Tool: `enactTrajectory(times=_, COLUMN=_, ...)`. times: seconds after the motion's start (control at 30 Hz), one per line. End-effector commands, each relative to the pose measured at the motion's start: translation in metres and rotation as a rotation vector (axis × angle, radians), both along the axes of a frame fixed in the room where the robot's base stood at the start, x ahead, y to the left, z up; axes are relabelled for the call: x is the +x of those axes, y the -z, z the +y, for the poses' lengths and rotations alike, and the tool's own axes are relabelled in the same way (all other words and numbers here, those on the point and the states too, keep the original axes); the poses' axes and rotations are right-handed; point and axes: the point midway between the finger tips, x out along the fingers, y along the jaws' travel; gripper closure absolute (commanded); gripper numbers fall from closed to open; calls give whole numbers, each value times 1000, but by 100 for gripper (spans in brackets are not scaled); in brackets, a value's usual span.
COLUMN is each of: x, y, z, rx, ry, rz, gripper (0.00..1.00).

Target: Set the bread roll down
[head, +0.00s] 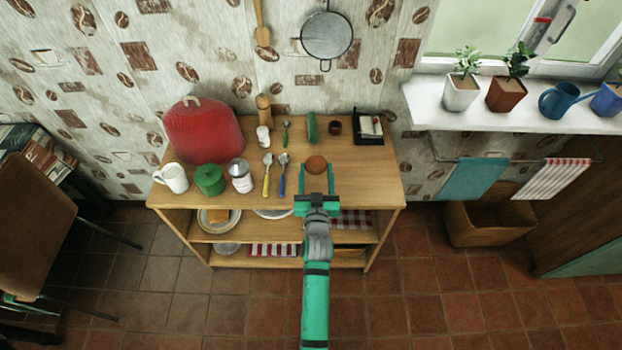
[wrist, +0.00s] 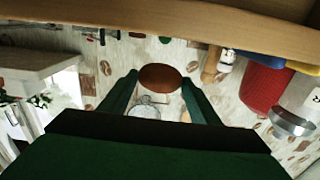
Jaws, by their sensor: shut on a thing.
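The bread roll (head: 316,165) is round and brown. In the head view it shows over the front right part of the wooden cabinet top (head: 363,180). My gripper (head: 316,172) is shut on it, with one green finger on each side. In the wrist view, which looks upside down, the roll (wrist: 160,77) sits between the fingertips (wrist: 160,88). Wall shows between the roll and the wooden band there, so the roll seems held clear above the top.
The top's right front is bare.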

Motion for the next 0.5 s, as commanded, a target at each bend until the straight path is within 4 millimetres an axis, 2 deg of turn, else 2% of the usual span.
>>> enactTrajectory(times=0.1, x=5, y=12, z=6, rx=-1, ry=5, rz=1, gripper=65)
enactTrajectory(times=0.4, x=10, y=23, z=15, rx=-1, ry=2, rz=-1, gripper=65)
enactTrajectory(times=0.5, x=10, y=37, z=16, rx=0, ry=1, rz=2, gripper=65)
